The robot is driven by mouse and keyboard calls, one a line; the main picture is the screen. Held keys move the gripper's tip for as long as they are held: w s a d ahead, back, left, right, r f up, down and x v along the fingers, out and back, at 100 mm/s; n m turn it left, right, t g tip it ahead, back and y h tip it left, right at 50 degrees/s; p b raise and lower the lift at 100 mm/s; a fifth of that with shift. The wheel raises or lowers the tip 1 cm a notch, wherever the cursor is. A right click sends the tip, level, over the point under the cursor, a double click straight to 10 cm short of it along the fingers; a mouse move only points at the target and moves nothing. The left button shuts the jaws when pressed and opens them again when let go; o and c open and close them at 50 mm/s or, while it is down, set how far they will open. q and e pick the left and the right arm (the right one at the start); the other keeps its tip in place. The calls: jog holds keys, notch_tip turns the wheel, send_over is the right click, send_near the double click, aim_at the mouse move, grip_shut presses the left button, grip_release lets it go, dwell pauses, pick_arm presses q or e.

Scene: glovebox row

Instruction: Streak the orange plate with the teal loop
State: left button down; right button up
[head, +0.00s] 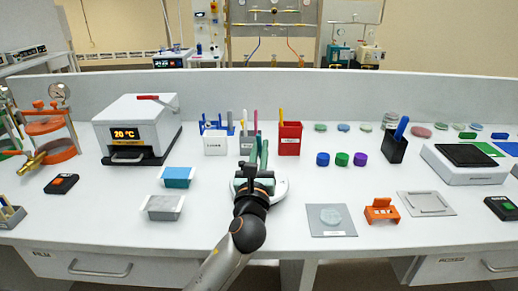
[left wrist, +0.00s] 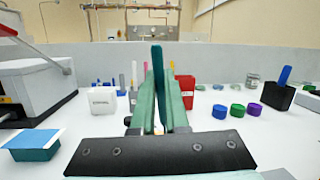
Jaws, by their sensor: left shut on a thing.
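My left gripper (head: 258,160) is at the middle of the bench, in front of the tool holders. In the left wrist view its two green fingers (left wrist: 162,112) are shut around an upright dark teal stick (left wrist: 157,70), which looks like the teal loop's handle. The loop's lower end is hidden by the fingers and gripper body. A flat reddish dish (head: 421,132) lies at the back right; I cannot tell whether it is the orange plate. A pale blue dish (head: 331,215) sits on a grey mat at the front. My right gripper is not in view.
A white box (head: 215,144), a grey holder (head: 247,148) and a red holder (head: 289,140) stand close around the gripper. An orange rack (head: 382,210) and a black holder (head: 393,148) stand to the right. A heater (head: 140,125) stands left.

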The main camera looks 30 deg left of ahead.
pick_arm(q)
jog(key=shift+w+a+p, duration=0.25)
jog(key=shift+w+p, duration=0.05)
jog(key=shift+w, duration=0.05)
dwell(0.3)
jog(key=shift+s+a+p, duration=0.4)
jog(key=shift+a+p, duration=0.25)
jog(key=shift+a, duration=0.05)
jog(key=shift+s+a+p, duration=0.4)
jog(key=shift+a+p, duration=0.25)
dwell(1.6)
jog(key=shift+w+a, duration=0.25)
jog(key=shift+w, duration=0.1)
dwell(0.5)
jog(key=shift+w+d+p, duration=0.35)
jog(key=shift+w+d, duration=0.1)
jog(key=shift+d, duration=0.25)
jog(key=shift+w+d+p, duration=0.3)
jog(key=shift+w+d, duration=0.1)
jog(key=shift+d, duration=0.25)
dwell(1.8)
